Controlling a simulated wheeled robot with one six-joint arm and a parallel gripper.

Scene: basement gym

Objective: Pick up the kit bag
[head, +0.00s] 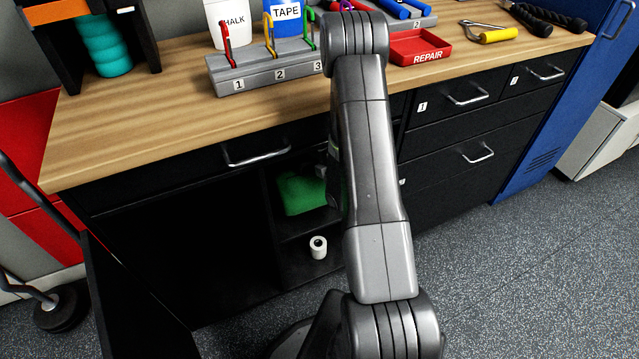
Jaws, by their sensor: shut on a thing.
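The kit bag appears to be the green soft bag (302,194) inside the open, dark cabinet under the workbench, on the upper shelf of a narrow right-hand compartment. My arm reaches down in front of the bench and hides the bag's right side. My gripper (325,168) shows only as a small grey part beside the arm, at the bag's upper right. It is shut on the bag; the fingertips are mostly hidden. I cannot tell whether the bag is clear of the shelf.
A white roll (318,247) sits below the bag. The open cabinet door (105,300) stands at lower left. The wooden benchtop (130,125) overhangs the opening and carries a numbered hook rack (245,80) and a red REPAIR tray (420,48). Floor at right is clear.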

